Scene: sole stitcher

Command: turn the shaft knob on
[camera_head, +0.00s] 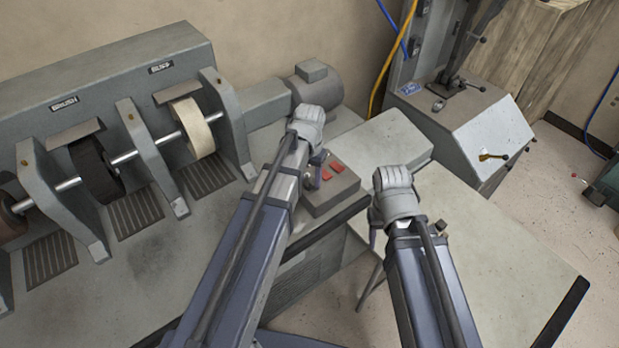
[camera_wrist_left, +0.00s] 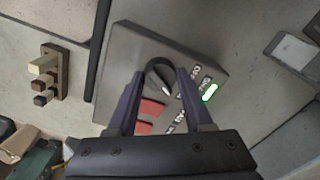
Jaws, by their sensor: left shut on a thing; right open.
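The shaft knob (camera_wrist_left: 158,78) is a round black dial with a white pointer mark, on a dark grey control box (camera_wrist_left: 118,58). In the left wrist view my left gripper (camera_wrist_left: 161,74) has its two dark fingers on either side of the knob, shut on it. A green lamp (camera_wrist_left: 210,92) is lit on the box beside the printed labels. In the head view the left gripper (camera_head: 315,174) is down at the box (camera_head: 335,192), and its wrist hides the knob. My right gripper (camera_head: 376,232) is open, right of the box; its wrist hides most of it.
Two red buttons (camera_wrist_left: 152,107) sit close beside the knob. The grinding machine with a buffing wheel (camera_head: 192,128) and dark brush wheel (camera_head: 95,170) stands at left. A grey table (camera_head: 500,250) lies at right, largely clear. Another machine (camera_head: 470,125) stands at the back right.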

